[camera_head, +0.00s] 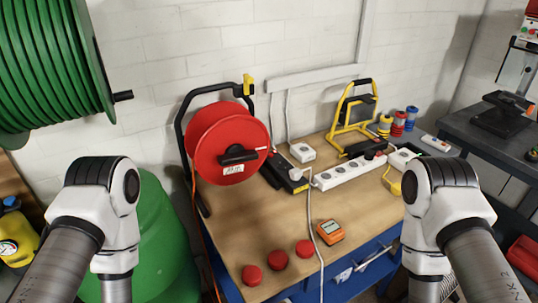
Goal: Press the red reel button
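A red cable reel (215,128) stands upright on the left part of the wooden workbench (240,222), in a black tubular frame with a yellow piece at its top right. A black handle and a white label show on its round face. I cannot make out a separate button on the reel. Three red round knobs stand in a row at the bench's front: a left one (252,275), a middle one (278,260) and a right one (304,248). My two arms come in at the lower left and lower right, and both grippers are out of view below the picture.
A green hose reel (45,65) hangs at upper left, above a green rounded container (158,245). A white power strip (350,171), an orange meter (330,232), a white cable and a yellow work-light stand (343,112) are on the bench. A grey table (485,140) stands at right.

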